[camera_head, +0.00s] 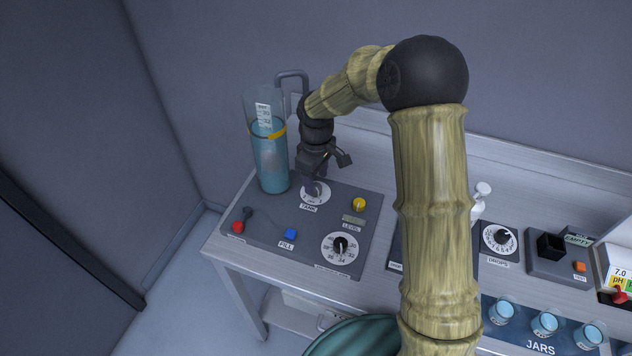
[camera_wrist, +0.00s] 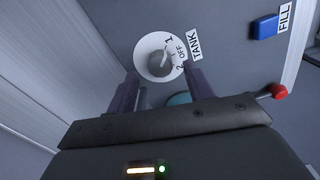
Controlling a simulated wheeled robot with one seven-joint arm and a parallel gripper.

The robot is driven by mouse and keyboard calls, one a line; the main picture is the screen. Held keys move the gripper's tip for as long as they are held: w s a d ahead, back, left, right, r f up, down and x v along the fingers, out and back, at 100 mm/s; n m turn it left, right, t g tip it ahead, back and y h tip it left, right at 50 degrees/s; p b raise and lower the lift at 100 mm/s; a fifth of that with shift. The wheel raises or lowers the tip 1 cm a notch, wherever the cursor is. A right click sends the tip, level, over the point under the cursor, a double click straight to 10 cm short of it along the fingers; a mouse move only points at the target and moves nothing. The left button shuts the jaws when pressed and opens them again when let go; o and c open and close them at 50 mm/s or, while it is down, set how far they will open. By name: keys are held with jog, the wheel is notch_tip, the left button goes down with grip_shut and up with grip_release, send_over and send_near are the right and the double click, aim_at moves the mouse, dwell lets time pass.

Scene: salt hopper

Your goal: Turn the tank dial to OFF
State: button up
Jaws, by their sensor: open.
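The tank dial (camera_wrist: 143,48) is a round white plate with a grey knob (camera_wrist: 160,63), marked 1, OFF and 2, beside a TANK label. A pale line on the knob seems to point near the 1, though it is small. In the head view the dial (camera_head: 322,197) lies on the dark left panel, partly covered by my fingers. My gripper (camera_wrist: 159,68) is open, its two dark purple fingers on either side of the dial's near part. I cannot tell whether they touch the knob. It also shows in the head view (camera_head: 313,186), pointing down over the dial.
A clear tank of blue liquid (camera_head: 271,165) stands close left of my gripper. The panel also has a blue FILL button (camera_head: 290,233), a red-knobbed lever (camera_head: 238,227), a yellow knob (camera_head: 359,204) and a larger numbered dial (camera_head: 340,246). Jars (camera_head: 544,323) stand at right.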

aim_at(316, 189)
jog(key=shift+f, duration=1.35)
jog(key=c, duration=1)
